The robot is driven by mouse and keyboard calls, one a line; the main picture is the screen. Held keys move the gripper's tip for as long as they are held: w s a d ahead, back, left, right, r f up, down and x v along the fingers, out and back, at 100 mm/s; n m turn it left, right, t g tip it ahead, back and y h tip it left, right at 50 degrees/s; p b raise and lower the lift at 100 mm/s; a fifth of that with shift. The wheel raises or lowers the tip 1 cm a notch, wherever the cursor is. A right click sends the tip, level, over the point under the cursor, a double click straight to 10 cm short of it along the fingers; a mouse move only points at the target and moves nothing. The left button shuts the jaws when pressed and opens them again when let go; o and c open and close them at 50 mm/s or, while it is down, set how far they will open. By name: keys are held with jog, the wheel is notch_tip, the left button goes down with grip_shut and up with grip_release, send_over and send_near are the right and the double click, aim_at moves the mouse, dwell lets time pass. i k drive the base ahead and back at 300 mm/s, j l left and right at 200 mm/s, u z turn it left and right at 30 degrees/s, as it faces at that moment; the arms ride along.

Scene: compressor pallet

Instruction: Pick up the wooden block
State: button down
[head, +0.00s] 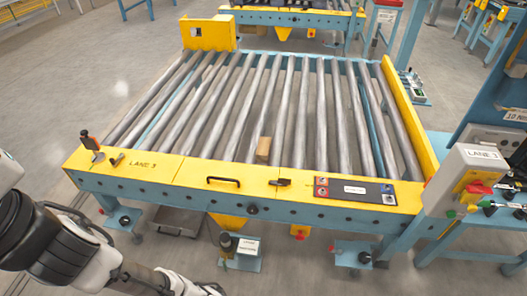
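A small wooden block (263,149), light brown, stands on the grey rollers of the Lane 3 conveyor (147,166). It is a little behind the yellow front rail, near the middle of the conveyor's width. My arm shows at the lower left, in front of the conveyor and well apart from the block. My gripper is not visible in the head view, so its state cannot be seen.
The rollers around the block are clear. A grey tray (178,222) lies below the conveyor.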

aim_at(264, 149)
jog(key=i+l, duration=0.5)
jog(key=i, duration=0.15)
jog(key=i+l, duration=0.45)
jog(key=i, duration=0.25)
jog(key=u, duration=0.05)
